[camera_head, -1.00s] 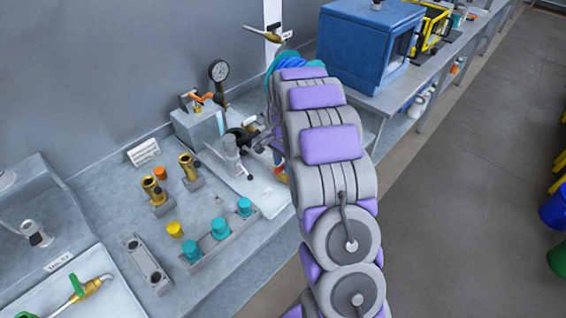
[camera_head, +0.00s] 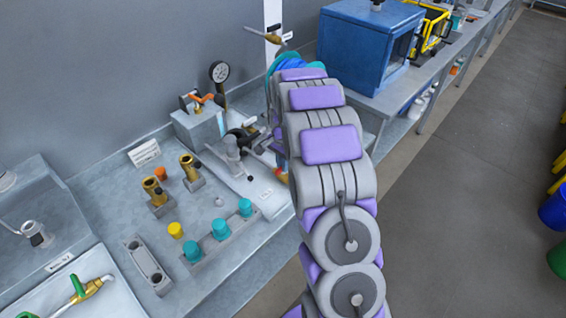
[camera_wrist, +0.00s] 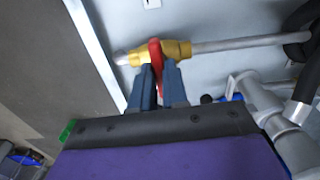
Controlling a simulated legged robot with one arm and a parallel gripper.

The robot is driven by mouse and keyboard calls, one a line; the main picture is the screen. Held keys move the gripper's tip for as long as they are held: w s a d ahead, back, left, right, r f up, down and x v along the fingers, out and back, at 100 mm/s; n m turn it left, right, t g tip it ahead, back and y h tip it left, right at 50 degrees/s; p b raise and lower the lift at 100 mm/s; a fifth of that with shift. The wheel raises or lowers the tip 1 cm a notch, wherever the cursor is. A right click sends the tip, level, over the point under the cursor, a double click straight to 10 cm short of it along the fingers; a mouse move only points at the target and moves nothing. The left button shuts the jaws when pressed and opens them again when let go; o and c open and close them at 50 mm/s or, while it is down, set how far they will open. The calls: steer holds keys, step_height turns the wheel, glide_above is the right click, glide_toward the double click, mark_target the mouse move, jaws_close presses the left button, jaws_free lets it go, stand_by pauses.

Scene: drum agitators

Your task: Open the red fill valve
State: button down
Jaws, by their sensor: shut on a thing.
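In the wrist view, the red valve handle (camera_wrist: 156,55) stands on a yellow brass valve body (camera_wrist: 176,50) fixed to a grey pipe (camera_wrist: 240,41). My gripper (camera_wrist: 157,78) is shut on the red handle, with one dark blue finger on each side of it. The handle points along the gripper's reach, crosswise to the pipe. In the head view, my arm covers most of the valve and the gripper, so the grip cannot be seen there.
A pressure gauge (camera_head: 219,72) and a grey box (camera_head: 198,122) stand left of my arm. Brass fittings (camera_head: 190,166) and teal caps (camera_head: 221,228) sit on the bench. A blue cabinet (camera_head: 350,45) stands close on the right. The floor (camera_head: 470,190) beside the bench is clear.

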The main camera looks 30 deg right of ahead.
steer(key=shift+r, duration=0.1)
steer(key=n+p, duration=0.3)
steer(key=n, duration=0.1)
steer(key=shift+r+p, duration=0.1)
steer(key=shift+p, duration=0.3)
steer(key=n+p, duration=0.2)
steer(key=n, duration=0.2)
steer(key=shift+w+n+p, duration=0.1)
steer(key=shift+n+p, duration=0.2)
steer(key=shift+p, duration=0.05)
steer(key=n+p, duration=0.2)
steer(key=n, duration=0.2)
steer(key=shift+n, duration=0.3)
steer(key=shift+n+p, duration=0.6)
steer(key=shift+n, duration=1.7)
steer(key=c, duration=1.1)
jaws_free()
steer(key=shift+c, duration=0.2)
